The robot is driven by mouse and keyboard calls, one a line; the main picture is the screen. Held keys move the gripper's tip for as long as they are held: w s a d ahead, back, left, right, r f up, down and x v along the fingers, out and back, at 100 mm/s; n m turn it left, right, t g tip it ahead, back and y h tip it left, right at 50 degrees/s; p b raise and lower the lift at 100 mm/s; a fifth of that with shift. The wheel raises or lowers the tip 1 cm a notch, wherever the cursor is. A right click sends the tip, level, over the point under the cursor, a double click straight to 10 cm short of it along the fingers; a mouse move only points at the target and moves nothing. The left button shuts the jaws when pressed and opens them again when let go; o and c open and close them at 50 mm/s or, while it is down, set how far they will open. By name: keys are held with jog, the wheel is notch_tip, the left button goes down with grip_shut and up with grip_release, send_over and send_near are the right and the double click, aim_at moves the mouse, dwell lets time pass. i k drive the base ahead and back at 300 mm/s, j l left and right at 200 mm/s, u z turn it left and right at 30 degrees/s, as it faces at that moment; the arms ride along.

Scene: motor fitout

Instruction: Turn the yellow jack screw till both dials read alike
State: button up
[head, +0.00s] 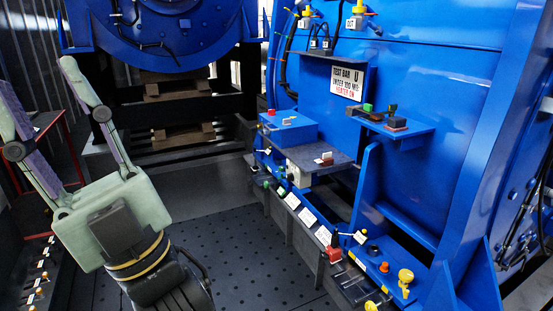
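A yellow knob-headed part (405,276), perhaps the jack screw, stands upright on the low blue ledge at the lower right. Another yellow part (371,305) is cut off by the bottom edge. I cannot make out any dial faces or readings. My gripper (36,74) is at the left, pointing up and away from the blue machine. Its two pale green and purple fingers are spread apart with nothing between them. It is far to the left of the yellow parts and touches neither.
A blue machine frame (430,100) fills the right, with a sign (347,83), a small shelf (410,132) and a grey shelf (335,160) jutting out. A rail of labelled parts (292,201) runs along its foot. The dark perforated floor (225,255) is clear. A red frame (72,125) stands left.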

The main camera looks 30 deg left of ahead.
aim_at(406, 275)
jog(key=i+j, duration=0.2)
jog(key=j, duration=0.25)
jog(key=i+j, duration=0.15)
jog(key=j, duration=0.3)
jog(key=i+j+u, duration=0.1)
jog(key=j, duration=0.35)
jog(key=i+j, duration=0.3)
jog(key=i+j+u, duration=0.1)
jog(key=j, duration=0.45)
jog(key=i+j, duration=0.55)
jog(key=j, duration=0.3)
jog(key=i+j+u, duration=0.1)
jog(key=j, duration=0.3)
jog(key=i+z, duration=0.1)
jog(key=z, duration=1.7)
